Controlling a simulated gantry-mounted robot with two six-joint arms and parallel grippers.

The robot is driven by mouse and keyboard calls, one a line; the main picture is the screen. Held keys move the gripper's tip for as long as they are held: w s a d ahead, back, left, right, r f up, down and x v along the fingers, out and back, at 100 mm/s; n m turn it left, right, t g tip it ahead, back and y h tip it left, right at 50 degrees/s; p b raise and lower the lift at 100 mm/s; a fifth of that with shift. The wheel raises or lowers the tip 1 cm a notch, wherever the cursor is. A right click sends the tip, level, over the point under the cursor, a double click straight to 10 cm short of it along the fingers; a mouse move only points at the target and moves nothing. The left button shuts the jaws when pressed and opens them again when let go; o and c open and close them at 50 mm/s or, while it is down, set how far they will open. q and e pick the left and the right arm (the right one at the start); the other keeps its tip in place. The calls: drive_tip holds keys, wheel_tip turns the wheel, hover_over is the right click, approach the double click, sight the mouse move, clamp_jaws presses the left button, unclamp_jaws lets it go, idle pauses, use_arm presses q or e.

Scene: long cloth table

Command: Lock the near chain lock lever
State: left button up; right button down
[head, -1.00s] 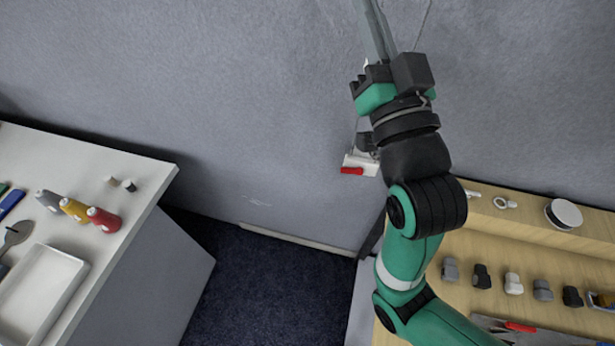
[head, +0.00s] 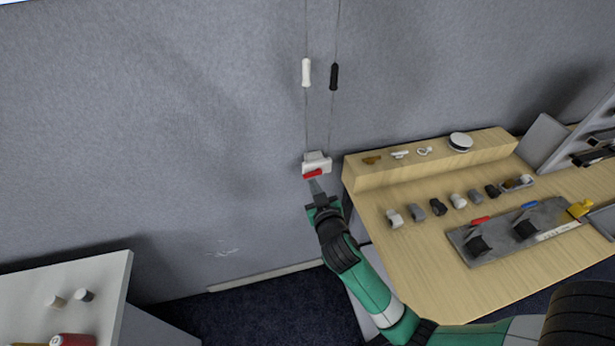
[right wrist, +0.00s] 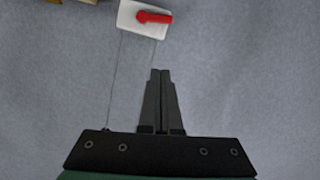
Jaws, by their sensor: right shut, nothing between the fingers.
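The chain lock (head: 318,160) is a small white block on the grey wall, with two thin cords rising from it. Its red lever (head: 313,173) is on the lower front side. In the right wrist view the white block (right wrist: 129,14) and red lever (right wrist: 155,18) show at the top, with the cords running downward. My right gripper (head: 314,186) is just below the red lever in the head view, fingers pointing up toward it. In the right wrist view its fingers (right wrist: 161,74) are together, empty and apart from the lock. My left gripper is out of view.
A white handle (head: 306,73) and a black handle (head: 334,77) hang on the cords above. A wooden table (head: 380,240) with small parts and a grey plate (head: 510,232) is at right. A white table (head: 100,275) is at lower left. Bare wall lies left of the lock.

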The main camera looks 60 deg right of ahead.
drive_tip(key=b, duration=0.1)
hover_over(306, 170)
drive_tip(key=s+a, duration=0.2)
drive_tip(key=a, duration=0.2)
wheel_tip(306, 170, down, 2)
drive_tip(key=shift+s+d+f+b, duration=0.1)
drive_tip(key=shift+d+f+b, duration=0.1)
drive_tip(key=shift+f, duration=0.5)
drive_tip(key=shift+d+f+b, duration=0.15)
drive_tip(key=shift+f, duration=0.55)
drive_tip(key=shift+s+d+f+b, duration=0.1)
drive_tip(key=shift+d+f+b, duration=0.1)
drive_tip(key=shift+f, duration=0.5)
